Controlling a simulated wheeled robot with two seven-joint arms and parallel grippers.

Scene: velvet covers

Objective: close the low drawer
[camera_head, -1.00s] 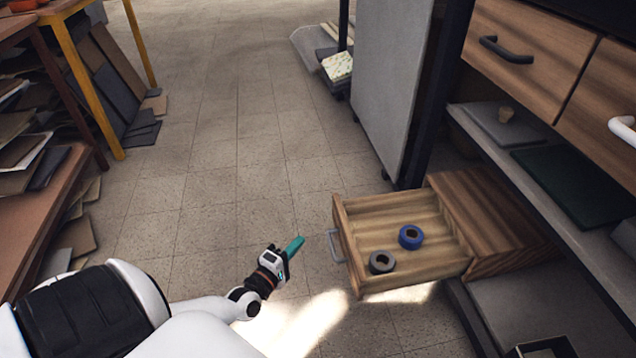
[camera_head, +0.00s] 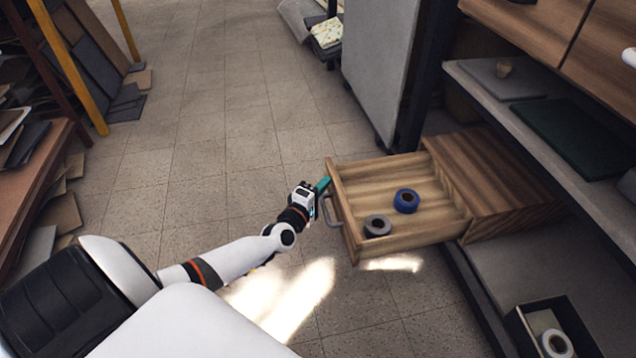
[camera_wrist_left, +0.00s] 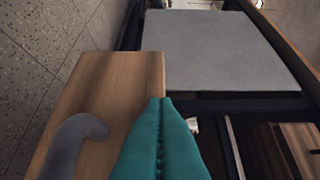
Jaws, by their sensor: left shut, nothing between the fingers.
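The low drawer (camera_head: 400,195) is wooden and stands pulled out of its wooden housing (camera_head: 495,180) at the right, near the floor. A blue tape roll (camera_head: 406,201) and a grey tape roll (camera_head: 377,226) lie inside it. Its grey handle (camera_head: 332,211) is on the front panel, which also shows in the left wrist view (camera_wrist_left: 110,85). My left gripper (camera_head: 322,186), with teal fingers, is shut and empty at the front panel, beside the handle. I cannot tell whether it touches the panel. In the left wrist view the shut fingers (camera_wrist_left: 160,145) overlap the panel. My right gripper is not in view.
A shelf (camera_head: 530,110) with a dark green board (camera_head: 572,136) runs above the drawer housing. A grey panel (camera_head: 383,65) stands behind the drawer. A dark box (camera_head: 553,330) with a tape roll is at lower right. Floor (camera_head: 230,130) left of the drawer is clear.

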